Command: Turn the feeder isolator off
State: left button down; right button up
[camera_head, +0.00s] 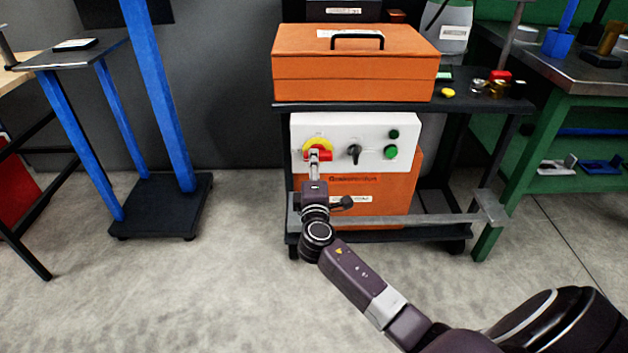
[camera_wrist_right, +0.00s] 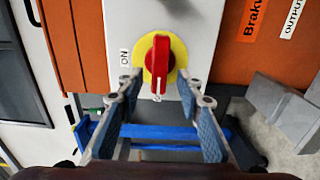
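The feeder isolator is a red handle (camera_wrist_right: 158,62) on a yellow disc (camera_wrist_right: 177,48) on a white panel (camera_wrist_right: 200,22). In the head view the isolator (camera_head: 318,146) is at the panel's left, partly covered by my right gripper (camera_head: 315,161). The handle stands upright in the wrist view and looks level in the head view. The ON label (camera_wrist_right: 124,57) is beside the disc, off the handle's line. The right gripper (camera_wrist_right: 160,92) is open, its fingertips apart on both sides of the handle's lower end. Contact cannot be told. My left gripper is out of view.
The panel also has a black knob (camera_head: 354,153) and two green buttons (camera_head: 391,152). An orange toolbox (camera_head: 352,64) stands on the black cart (camera_head: 380,107) above. A grey bar (camera_head: 395,221) crosses low in front.

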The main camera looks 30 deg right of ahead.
jog(key=v, duration=1)
